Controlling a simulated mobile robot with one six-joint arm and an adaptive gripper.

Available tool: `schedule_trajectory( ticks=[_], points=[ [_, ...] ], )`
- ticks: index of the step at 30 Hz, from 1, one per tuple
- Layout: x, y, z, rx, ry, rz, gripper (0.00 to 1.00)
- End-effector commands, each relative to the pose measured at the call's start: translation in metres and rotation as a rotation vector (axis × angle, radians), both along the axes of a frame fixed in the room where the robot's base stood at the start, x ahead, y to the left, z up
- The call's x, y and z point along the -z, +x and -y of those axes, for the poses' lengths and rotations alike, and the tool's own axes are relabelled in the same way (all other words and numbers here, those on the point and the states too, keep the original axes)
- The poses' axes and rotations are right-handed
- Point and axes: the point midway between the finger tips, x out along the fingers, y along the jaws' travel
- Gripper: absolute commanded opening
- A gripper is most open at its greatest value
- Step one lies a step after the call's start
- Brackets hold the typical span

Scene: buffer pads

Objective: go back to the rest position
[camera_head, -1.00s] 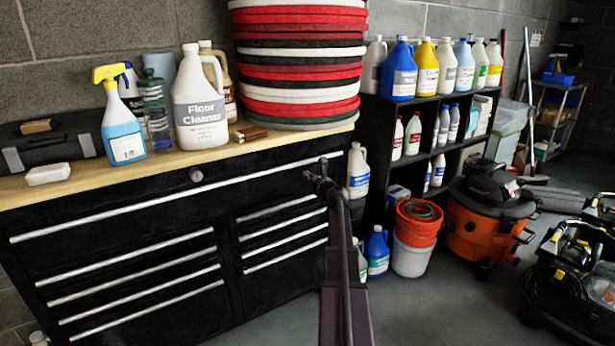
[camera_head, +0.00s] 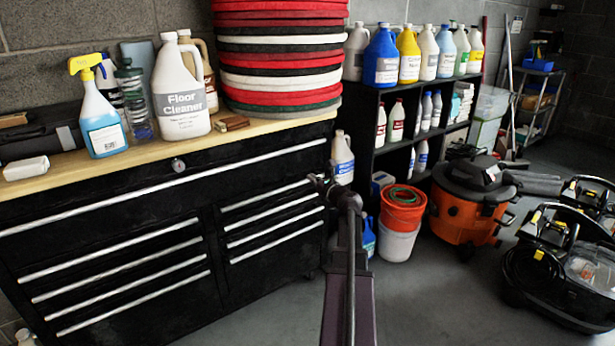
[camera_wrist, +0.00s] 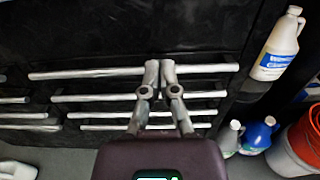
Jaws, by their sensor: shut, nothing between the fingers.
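My gripper (camera_head: 322,180) is in front of the right end of the black drawer cabinet (camera_head: 120,263), just below the wooden top's level in the picture. In the wrist view my gripper (camera_wrist: 160,66) has its two fingers together at the tips with nothing between them. Behind the fingers are the cabinet's silver drawer handles (camera_wrist: 85,73). A stack of red, black and white buffer pads (camera_head: 280,62) stands on the wooden top (camera_head: 75,172), up and left of my gripper. My gripper appears apart from the pads.
The worktop holds a floor cleaner jug (camera_head: 181,95), a spray bottle (camera_head: 99,115) and a white block (camera_head: 25,168). A black shelf (camera_head: 370,98) with jugs, an orange bucket (camera_head: 402,215), an orange vacuum (camera_head: 462,215) and a black machine (camera_head: 545,280) stand right. Some grey floor is clear.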

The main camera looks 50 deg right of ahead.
Motion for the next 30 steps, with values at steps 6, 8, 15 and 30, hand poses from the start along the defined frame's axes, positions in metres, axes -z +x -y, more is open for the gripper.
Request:
schedule_trajectory(
  ticks=[6,8,15,30],
  points=[
    [0.0,-0.001,-0.001,-0.001,0.0,0.0,0.0],
    [0.0,-0.001,-0.001,-0.001,0.0,0.0,0.0],
    [0.0,0.0,-0.001,-0.002,0.0,0.0,0.0],
    [0.013,0.031,-0.058,-0.127,-0.157,-0.101,0.0]
  ],
)
